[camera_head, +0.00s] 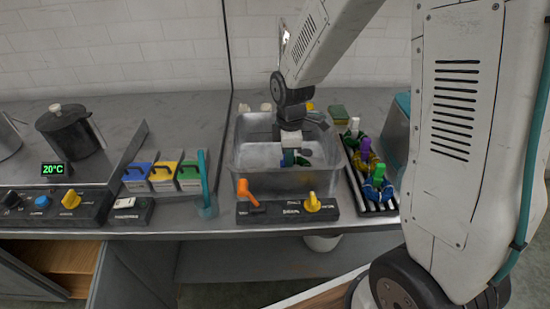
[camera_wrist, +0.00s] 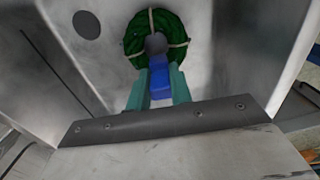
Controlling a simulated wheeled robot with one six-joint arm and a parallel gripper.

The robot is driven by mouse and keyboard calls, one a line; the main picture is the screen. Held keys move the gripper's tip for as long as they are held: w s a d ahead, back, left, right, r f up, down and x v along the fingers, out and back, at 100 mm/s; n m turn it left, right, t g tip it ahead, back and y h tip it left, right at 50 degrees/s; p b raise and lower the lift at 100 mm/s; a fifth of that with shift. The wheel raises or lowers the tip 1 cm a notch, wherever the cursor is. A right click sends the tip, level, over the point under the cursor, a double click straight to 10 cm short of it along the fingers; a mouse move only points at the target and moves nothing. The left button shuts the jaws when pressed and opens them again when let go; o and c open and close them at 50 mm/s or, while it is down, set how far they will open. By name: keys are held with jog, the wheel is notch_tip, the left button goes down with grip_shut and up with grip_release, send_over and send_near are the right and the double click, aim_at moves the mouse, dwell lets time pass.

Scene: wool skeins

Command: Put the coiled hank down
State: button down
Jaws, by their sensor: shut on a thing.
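The coiled hank is a green ring of wool tied with pale bands; it shows in the wrist view (camera_wrist: 133,37) just beyond my fingertips. A blue tab (camera_wrist: 160,80) with a dark grey round end reaches into the middle of the ring. My gripper (camera_wrist: 158,88) has teal fingers and is shut on this blue tab. In the head view my gripper (camera_head: 289,158) points down inside the metal basin (camera_head: 240,178), and a bit of the green hank (camera_head: 303,161) shows beside it. I cannot tell whether the hank touches the basin floor.
A dark rack (camera_head: 362,195) with several coloured skeins stands right of the basin. Blue, yellow and green-topped boxes (camera_head: 163,176) stand left. A control panel with an orange tap (camera_head: 247,190) and a yellow knob (camera_head: 312,202) lines the front. A dark drain (camera_wrist: 86,25) shows in the basin.

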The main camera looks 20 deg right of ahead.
jog(key=shift+w+a, duration=0.2)
jog(key=shift+a, duration=0.35)
jog(key=a, duration=0.2)
jog(key=shift+w+a+f, duration=0.35)
jog(key=shift+w+f, duration=0.05)
jog(key=shift+f, duration=0.15)
jog(key=shift+f, duration=0.1)
jog(key=c, duration=1.3)
grip_release()
jog(key=shift+o, duration=0.2)
notch_tip(320, 180, up, 12)
jog(key=shift+r, duration=0.2)
